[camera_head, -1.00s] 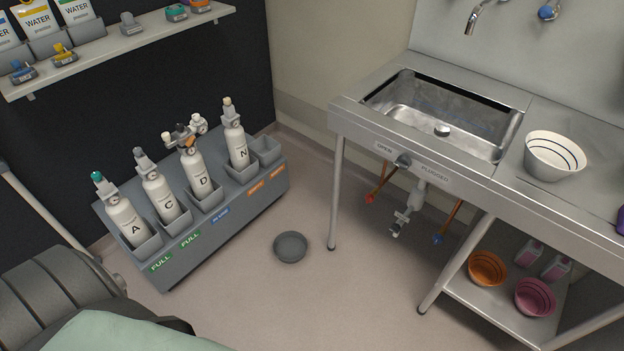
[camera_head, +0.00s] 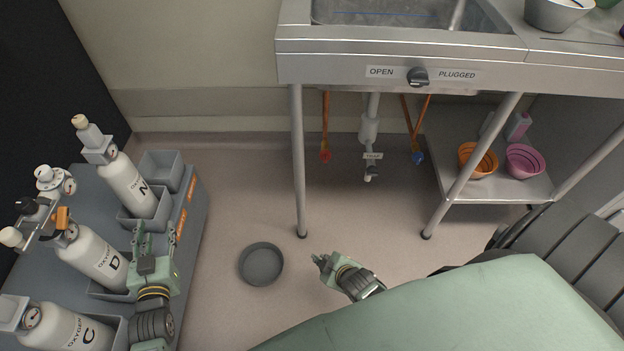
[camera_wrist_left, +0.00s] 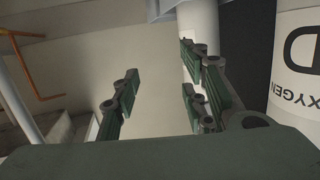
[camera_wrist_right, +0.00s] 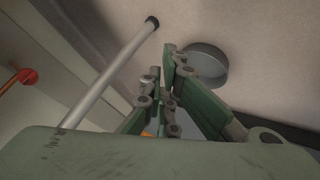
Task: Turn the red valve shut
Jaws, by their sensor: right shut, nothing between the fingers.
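The red valve (camera_head: 325,156) is a small red knob at the lower end of an orange pipe under the sink counter, left of the drain pipe. It also shows at the left edge of the right wrist view (camera_wrist_right: 28,76). My right gripper (camera_head: 320,261) is shut and empty, low in front of the sink and well apart from the valve. My left gripper (camera_head: 153,240) is open and empty beside the oxygen cylinders, far left of the valve. The left wrist view shows its fingers (camera_wrist_left: 158,88) spread apart.
A sink leg (camera_head: 299,165) stands just left of the valve. A drain pipe (camera_head: 371,118) and a blue valve (camera_head: 417,157) are to its right. A grey bowl (camera_head: 261,264) lies on the floor.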

